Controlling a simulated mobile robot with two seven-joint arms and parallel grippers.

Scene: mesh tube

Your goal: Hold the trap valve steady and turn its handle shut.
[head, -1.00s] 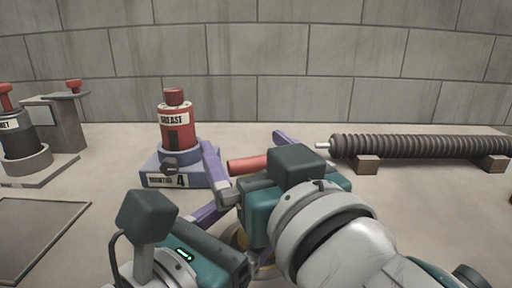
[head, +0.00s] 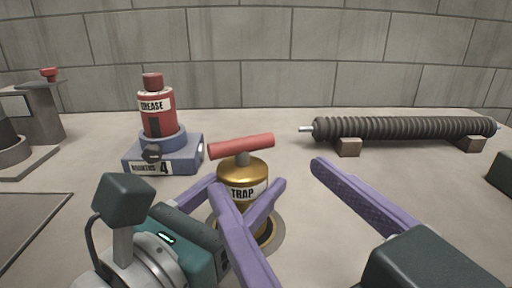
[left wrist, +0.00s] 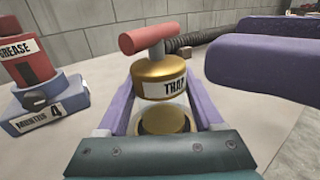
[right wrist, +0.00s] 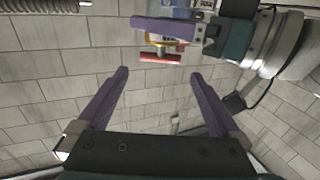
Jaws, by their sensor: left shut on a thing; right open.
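The trap valve (head: 243,177) is a gold body with a TRAP label, upright on a round base in the middle of the head view. Its red bar handle (head: 241,146) lies crosswise on top. The valve also shows in the left wrist view (left wrist: 160,78). My left gripper (head: 250,205) is shut on the valve body, one finger on each side. My right gripper (right wrist: 160,85) is open and empty, apart from the valve. In the head view one purple right finger (head: 365,200) shows to the right of the valve. The red handle shows beyond it in the right wrist view (right wrist: 160,58).
A red GREASE bottle (head: 157,112) stands on a blue mount (head: 165,155) left of the valve. A black ribbed tube (head: 400,129) rests on wooden blocks at the back right. A grey stand (head: 40,110) is at far left. A block wall closes the back.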

